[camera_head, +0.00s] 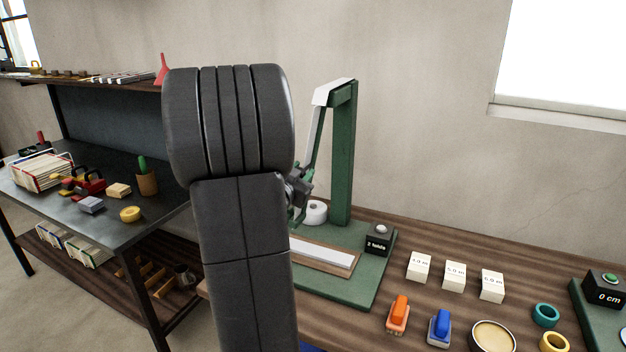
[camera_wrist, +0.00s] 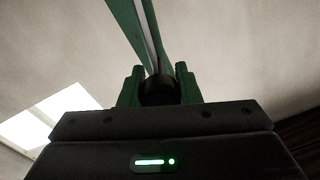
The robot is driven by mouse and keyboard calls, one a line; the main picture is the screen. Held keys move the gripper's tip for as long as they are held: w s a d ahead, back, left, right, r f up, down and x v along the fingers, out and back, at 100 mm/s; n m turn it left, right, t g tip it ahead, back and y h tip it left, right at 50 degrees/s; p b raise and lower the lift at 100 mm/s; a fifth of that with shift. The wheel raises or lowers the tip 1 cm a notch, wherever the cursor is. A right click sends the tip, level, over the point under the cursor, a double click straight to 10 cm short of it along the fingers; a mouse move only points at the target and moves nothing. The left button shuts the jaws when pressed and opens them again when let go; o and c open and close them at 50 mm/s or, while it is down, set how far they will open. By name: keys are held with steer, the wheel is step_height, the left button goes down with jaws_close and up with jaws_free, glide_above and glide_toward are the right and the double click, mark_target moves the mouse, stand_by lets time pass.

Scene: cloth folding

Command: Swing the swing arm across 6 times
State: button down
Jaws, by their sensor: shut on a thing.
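The folding stand has a green post (camera_head: 342,150) on a green base (camera_head: 365,285). A swing arm (camera_head: 313,140), green with a pale strip, hangs from the post's top and slants down to the left to my gripper (camera_head: 298,190). In the wrist view, my gripper (camera_wrist: 160,82) is shut on a dark round knob (camera_wrist: 158,92) at the arm's lower end, and the swing arm (camera_wrist: 133,25) rises beyond it. A black box (camera_head: 378,240) on the base reads "2 folds". My own arm hides part of the stand's left side.
A pale strip on a wooden tray (camera_head: 325,257) and a white roll (camera_head: 315,212) are on the base. White blocks (camera_head: 454,276), an orange stapler (camera_head: 397,315) and a blue one (camera_head: 439,328) lie to the right. A dark bench (camera_head: 150,215) stands at left.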

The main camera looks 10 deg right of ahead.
steer(key=shift+w+a+r+m, duration=0.3)
steer(key=shift+w+a+m, duration=0.25)
steer(key=shift+a+m, duration=0.25)
steer(key=shift+a, duration=0.1)
steer(key=c, duration=1.1)
jaws_free()
steer(key=shift+a, duration=0.1)
steer(key=b+v, duration=0.1)
steer(key=v, duration=1.2)
steer(key=shift+s+a+f, duration=0.1)
steer(key=shift+s+a, duration=0.1)
steer(key=shift+s, duration=0.1)
steer(key=shift+w, duration=0.1)
steer(key=x, duration=1.3)
steer(key=shift+w+d+p, duration=0.2)
steer(key=shift+d+p, duration=0.15)
steer(key=shift+p, duration=0.05)
